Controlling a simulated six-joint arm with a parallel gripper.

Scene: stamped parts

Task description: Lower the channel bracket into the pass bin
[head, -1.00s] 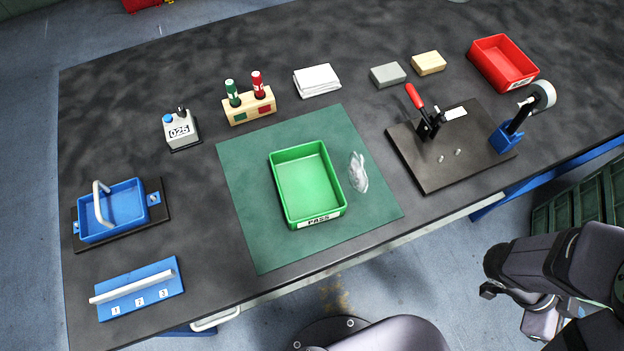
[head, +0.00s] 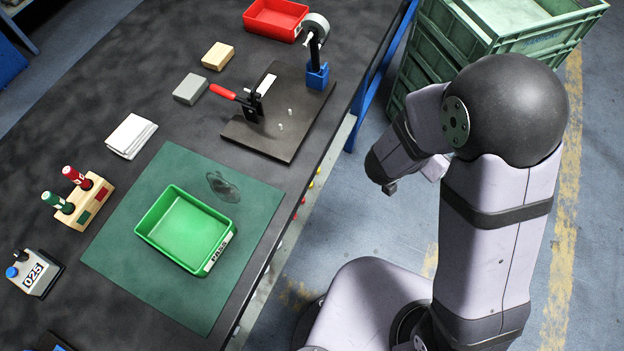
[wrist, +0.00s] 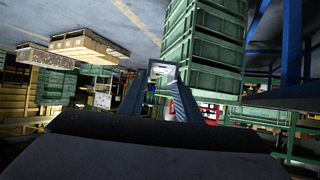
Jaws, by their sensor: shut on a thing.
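The pass bin (head: 186,230) is a green tray with a PASS label on its front, standing empty on the green mat (head: 150,290) on the bench. My gripper (wrist: 165,76) shows in the wrist view, shut on a small pale grey, frame-like piece at its fingertips, which I take for the channel bracket (wrist: 162,64). The bracket's full shape is hard to make out. In the head view my gripper end is mostly hidden by my arm, off the bench's edge, well to the right of the bin.
Green crates (head: 480,45) are stacked on the floor behind my arm.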

